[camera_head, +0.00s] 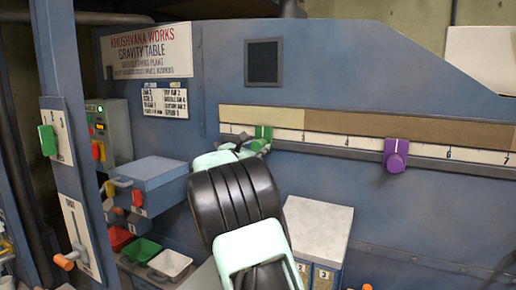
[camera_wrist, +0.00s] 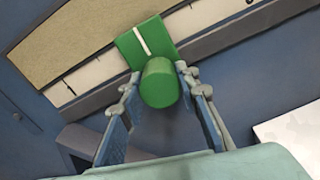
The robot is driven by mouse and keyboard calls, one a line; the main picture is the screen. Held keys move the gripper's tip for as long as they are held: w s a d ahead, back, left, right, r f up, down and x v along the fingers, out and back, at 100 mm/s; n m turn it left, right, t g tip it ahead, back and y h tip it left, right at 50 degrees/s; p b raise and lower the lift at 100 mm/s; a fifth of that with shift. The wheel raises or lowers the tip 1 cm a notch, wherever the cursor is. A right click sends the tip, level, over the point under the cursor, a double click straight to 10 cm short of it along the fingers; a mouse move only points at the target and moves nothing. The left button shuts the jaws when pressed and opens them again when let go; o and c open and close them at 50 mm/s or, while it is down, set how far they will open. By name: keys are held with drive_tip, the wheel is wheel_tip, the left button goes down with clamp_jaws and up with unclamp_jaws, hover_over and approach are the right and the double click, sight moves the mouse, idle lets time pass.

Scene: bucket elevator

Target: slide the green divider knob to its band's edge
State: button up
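The green divider knob (camera_head: 262,133) sits on the scale rail (camera_head: 342,142), under the pale tan band (camera_head: 262,117) and left of where that band meets a darker brown band (camera_head: 400,130). In the wrist view the green knob (camera_wrist: 160,84) is a round cylinder in front of a green plate with a white line. My gripper (camera_wrist: 158,76) has one finger on each side of the knob, with what look like narrow gaps. It is open around the knob. In the head view my gripper (camera_head: 247,147) is partly hidden by my arm.
A purple knob (camera_head: 396,155) sits farther right on the same rail. A grey-topped box (camera_head: 318,222) stands below the rail, right of my arm. A blue box (camera_head: 150,172) stands at left, above colored bins (camera_head: 142,249). The rail between the knobs is clear.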

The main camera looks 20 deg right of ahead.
clamp_jaws()
drive_tip(key=shift+s+d+f+b, duration=0.1)
drive_tip(key=shift+s+d+b, duration=0.1)
drive_tip(key=shift+b, duration=0.2)
drive_tip(key=s+d+b, duration=0.8)
drive_tip(key=s+d, duration=0.1)
drive_tip(key=shift+b, duration=0.3)
drive_tip(key=shift+s+d, duration=0.35)
drive_tip(key=o, duration=0.7)
unclamp_jaws()
drive_tip(key=shift+a, duration=0.1)
